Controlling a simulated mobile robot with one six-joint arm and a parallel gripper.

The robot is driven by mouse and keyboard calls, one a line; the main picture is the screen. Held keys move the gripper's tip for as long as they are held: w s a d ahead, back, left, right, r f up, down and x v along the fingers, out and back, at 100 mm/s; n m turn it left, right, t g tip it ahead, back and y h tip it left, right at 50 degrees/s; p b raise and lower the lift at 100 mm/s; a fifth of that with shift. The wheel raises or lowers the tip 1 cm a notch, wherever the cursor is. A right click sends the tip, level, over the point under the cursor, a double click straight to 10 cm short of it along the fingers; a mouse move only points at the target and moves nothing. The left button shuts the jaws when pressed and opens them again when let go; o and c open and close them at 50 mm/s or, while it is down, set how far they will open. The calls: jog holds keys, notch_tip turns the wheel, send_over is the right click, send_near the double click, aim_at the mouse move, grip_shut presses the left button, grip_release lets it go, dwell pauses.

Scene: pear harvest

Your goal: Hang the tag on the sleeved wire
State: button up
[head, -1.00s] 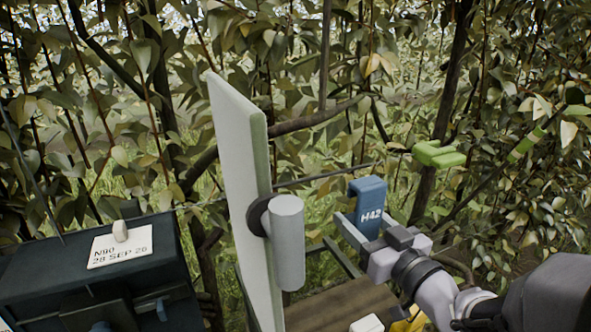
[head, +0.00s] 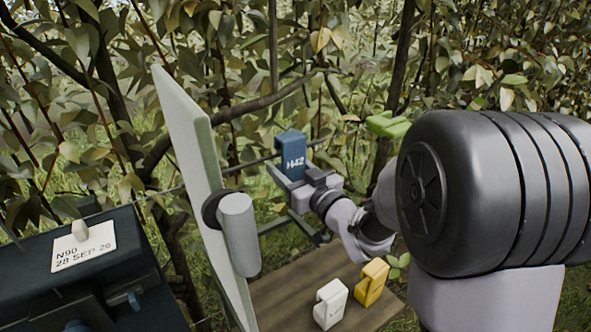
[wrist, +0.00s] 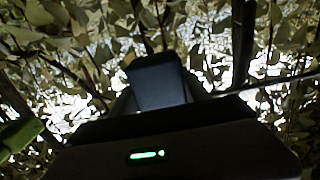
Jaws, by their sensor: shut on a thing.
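My gripper (head: 293,183) is shut on the blue tag (head: 291,150), marked H42, and holds it upright. In the wrist view the tag (wrist: 157,82) is a dark block standing up between the fingers. A thin dark wire (head: 258,161) runs from behind the pale board toward the upper right, level with the tag. I cannot tell whether the tag touches the wire. A bright green piece (head: 388,125) sits at the right along the wire's line. In the wrist view a wire (wrist: 265,84) runs right of the tag. I cannot make out the sleeve for certain.
A pale upright board (head: 190,150) with a grey cylinder (head: 238,233) stands left of my gripper. A white tag (head: 330,303) and a yellow tag (head: 370,283) are on a wooden surface (head: 283,292) below. A dark box (head: 110,290) with a label is at left. Branches and leaves fill the back.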

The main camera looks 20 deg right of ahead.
jog(key=shift+w+a+f+b, duration=0.15)
jog(key=shift+w+f+b, duration=0.35)
jog(key=shift+f+b, duration=0.25)
jog(key=shift+w+a+f+b, duration=0.15)
jog(key=shift+w+f+b, duration=0.3)
jog(key=shift+f+b, duration=0.2)
jog(key=o, duration=1.5)
jog(key=shift+s, duration=0.1)
